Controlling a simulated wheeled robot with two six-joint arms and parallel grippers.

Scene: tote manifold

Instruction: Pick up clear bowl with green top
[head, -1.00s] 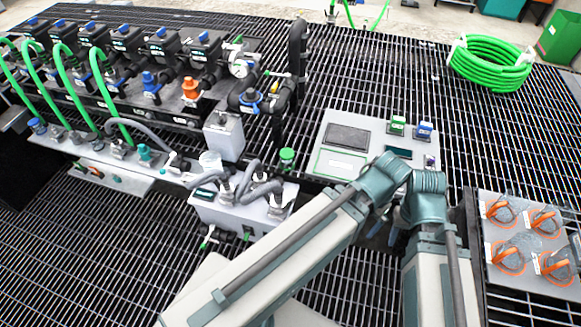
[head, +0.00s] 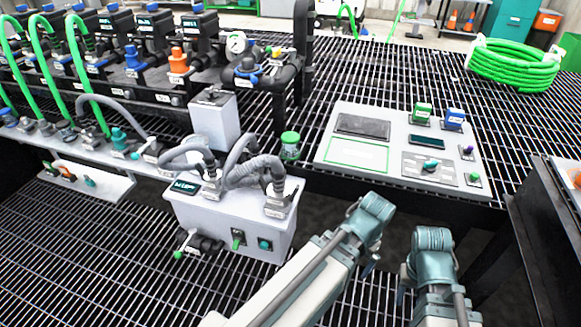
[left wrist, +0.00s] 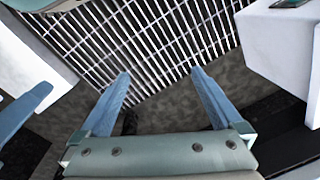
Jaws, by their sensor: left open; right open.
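The clear bowl with green top (head: 290,146) stands upright on the dark grating in the head view, between the grey hose box and the flat control panel. It looks like a small clear jar under a green lid. My left gripper (left wrist: 160,73) is open and empty in the left wrist view, over grating and dark floor. In the head view its arm is in front of the bowl, and the gripper is mostly hidden. My right gripper (head: 404,280) shows only partly, low in the head view, and is open, to the right of the left arm. Neither gripper touches the bowl.
A grey box with hoses (head: 228,218) stands left of my left arm. A control panel (head: 385,165) with green and blue switches lies right of the bowl. Black pipework (head: 303,60) rises behind it. A green hose coil (head: 513,65) lies at the far right.

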